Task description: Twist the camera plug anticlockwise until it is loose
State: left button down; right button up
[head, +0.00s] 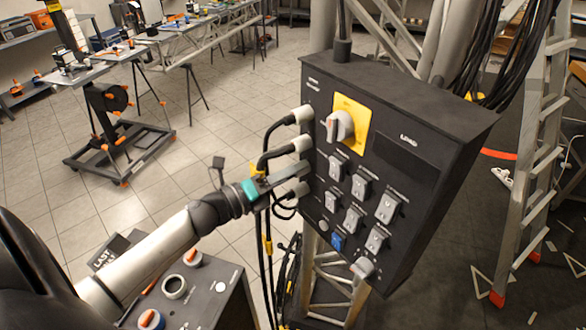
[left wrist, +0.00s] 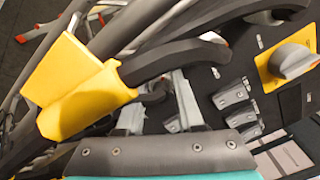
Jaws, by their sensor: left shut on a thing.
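A black control box (head: 345,95) hangs on a truss. Several light grey plugs with black cables enter its left side: a top plug (head: 303,113), a middle plug (head: 301,145) and a lowest plug (head: 299,190). My left gripper (head: 297,178), with a teal band behind its fingers, is shut at the lowest plug, which I take for the camera plug; no plug label is readable. The fingers partly cover this plug, so how far it has turned is hidden. In the left wrist view a black cable (left wrist: 180,58) with a yellow sleeve (left wrist: 80,88) crosses close by. My right gripper is out of view.
The box front carries a yellow-backed rotary knob (head: 341,126) and several grey switches. Cables hang below the plugs. A ladder (head: 540,130) stands at right. Tiled floor left of the box is mostly clear.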

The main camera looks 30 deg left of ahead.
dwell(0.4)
pick_arm(q)
jog(key=c, duration=0.5)
grip_release()
jog(key=shift+c, duration=0.2)
jog(key=shift+s, duration=0.1)
jog(key=b+v, duration=0.2)
jog(key=v, duration=1.3)
